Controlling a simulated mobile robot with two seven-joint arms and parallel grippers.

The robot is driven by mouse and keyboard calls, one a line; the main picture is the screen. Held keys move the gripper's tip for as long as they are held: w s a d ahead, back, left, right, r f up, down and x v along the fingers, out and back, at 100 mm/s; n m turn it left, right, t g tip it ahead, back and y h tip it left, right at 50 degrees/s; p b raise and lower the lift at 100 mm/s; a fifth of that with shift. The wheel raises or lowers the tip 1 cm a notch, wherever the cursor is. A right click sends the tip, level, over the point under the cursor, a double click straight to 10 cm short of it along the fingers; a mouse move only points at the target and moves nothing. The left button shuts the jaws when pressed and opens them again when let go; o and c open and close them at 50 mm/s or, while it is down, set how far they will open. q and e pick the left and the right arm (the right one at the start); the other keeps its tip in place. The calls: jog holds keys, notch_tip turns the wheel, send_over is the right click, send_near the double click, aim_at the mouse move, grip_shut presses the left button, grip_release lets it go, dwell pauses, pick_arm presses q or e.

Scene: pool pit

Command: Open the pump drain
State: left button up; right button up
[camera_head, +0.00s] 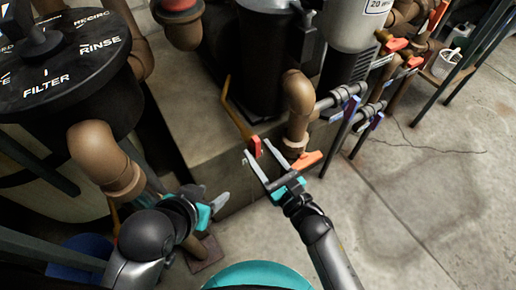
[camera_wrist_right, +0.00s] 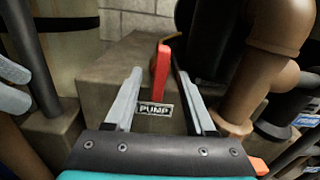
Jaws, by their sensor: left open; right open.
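The pump drain's red handle (camera_head: 255,146) shows at the concrete ledge's edge in the head view, near the tips of my right gripper (camera_head: 258,152). In the right wrist view the upright red handle (camera_wrist_right: 162,72) appears between the two open fingers, nearer the right one. I cannot tell whether either finger touches it. A dark tag reading PUMP (camera_wrist_right: 155,109) lies below the handle, between the fingers. My left gripper (camera_head: 210,197) is open and empty, low beside the ledge's front face, away from the handle.
A black filter valve (camera_head: 60,62) with a dial stands at the left. Brown pipes (camera_head: 298,100) rise just right of the handle. Orange-red and blue handled valves (camera_head: 366,122) line the right. The concrete floor (camera_head: 430,210) at the right is mostly clear.

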jog(key=v, duration=0.7)
dwell(1.6)
